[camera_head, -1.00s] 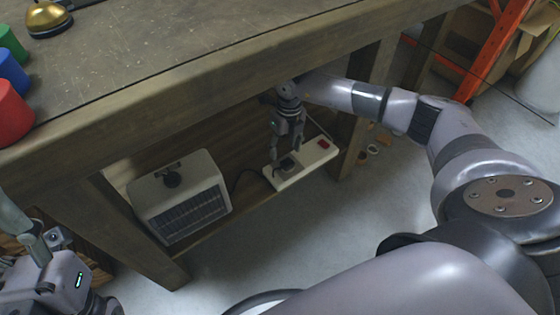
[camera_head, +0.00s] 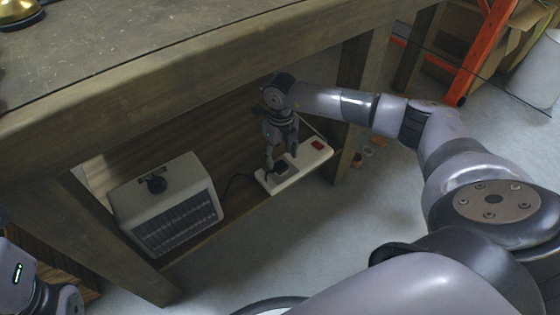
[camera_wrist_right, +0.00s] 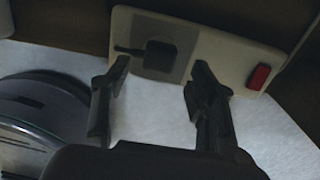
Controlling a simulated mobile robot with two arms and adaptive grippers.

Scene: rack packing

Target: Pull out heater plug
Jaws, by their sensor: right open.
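The heater plug (camera_head: 281,168) is a dark block seated in the white power strip (camera_head: 314,158) on the shelf under the bench. In the right wrist view the plug (camera_wrist_right: 160,55) sits in a grey socket area, its cord leaving to the left. My right gripper (camera_head: 282,158) is open at the plug. In the right wrist view its fingertips (camera_wrist_right: 158,75) are spread wider than the plug, with the plug beyond the gap; contact is not visible. The white heater (camera_head: 168,205) stands left on the shelf. My left gripper (camera_head: 62,298) shows only partly at the lower left, fingers hidden.
Wooden legs (camera_head: 358,95) flank the shelf. A red switch (camera_head: 317,145) is on the strip's far end. An orange frame (camera_head: 483,50) stands at the upper right. Bare floor lies before the shelf.

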